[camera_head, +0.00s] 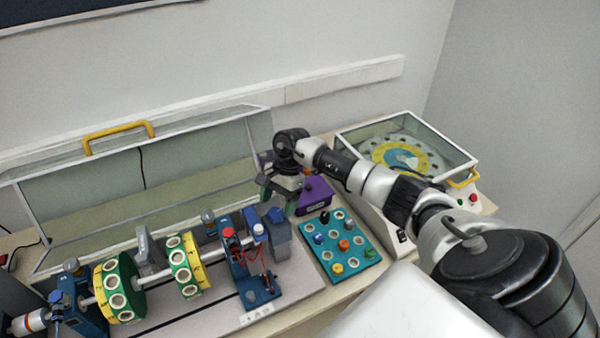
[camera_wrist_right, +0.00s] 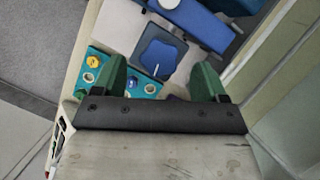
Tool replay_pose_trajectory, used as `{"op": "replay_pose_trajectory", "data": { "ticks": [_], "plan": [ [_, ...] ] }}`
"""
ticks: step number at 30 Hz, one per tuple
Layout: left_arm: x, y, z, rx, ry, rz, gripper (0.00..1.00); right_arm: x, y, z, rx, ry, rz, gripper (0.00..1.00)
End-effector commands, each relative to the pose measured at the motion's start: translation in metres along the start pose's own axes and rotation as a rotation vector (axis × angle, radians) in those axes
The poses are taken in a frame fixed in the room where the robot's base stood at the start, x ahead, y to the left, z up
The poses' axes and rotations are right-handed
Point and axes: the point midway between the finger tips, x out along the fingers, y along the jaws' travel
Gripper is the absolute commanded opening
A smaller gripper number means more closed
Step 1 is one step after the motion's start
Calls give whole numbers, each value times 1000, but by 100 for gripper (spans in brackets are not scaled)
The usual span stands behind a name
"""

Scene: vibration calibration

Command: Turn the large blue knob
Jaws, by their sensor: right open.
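The large blue knob (camera_wrist_right: 158,57) is lobed, with a pale pin, and sits on a grey block (camera_wrist_right: 165,75) in the right wrist view. In the head view the blue knob (camera_head: 276,215) tops a grey block (camera_head: 279,238) at the right end of the shaft rig. My right gripper (camera_wrist_right: 162,78) has green fingers, open and empty. In the wrist view the knob lies between and just beyond the fingertips, with a gap on both sides. In the head view the right gripper (camera_head: 274,192) is behind the knob, partly hidden by its own arm. My left gripper is not in view.
A teal tray (camera_head: 359,263) with colored parts and a purple block (camera_head: 315,194) are to the right of the knob. The rig has yellow-green discs (camera_head: 119,287) and a blue stand (camera_head: 257,291). A clear-lidded machine (camera_head: 437,148) stands at the back right.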

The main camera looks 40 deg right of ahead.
Motion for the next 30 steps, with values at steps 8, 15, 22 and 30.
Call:
{"op": "replay_pose_trajectory", "data": {
  "ticks": [8, 15, 22, 30],
  "plan": [
    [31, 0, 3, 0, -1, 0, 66, -49, -1, -3, 0, 4, -7, 73],
    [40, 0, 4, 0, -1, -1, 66, -68, -6, 14, 5, -50, -40, 73],
    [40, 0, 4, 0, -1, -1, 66, -44, -22, 50, 38, -191, -149, 73],
    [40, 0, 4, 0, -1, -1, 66, -22, -38, 98, 114, -399, -268, 73]
  ]
}}
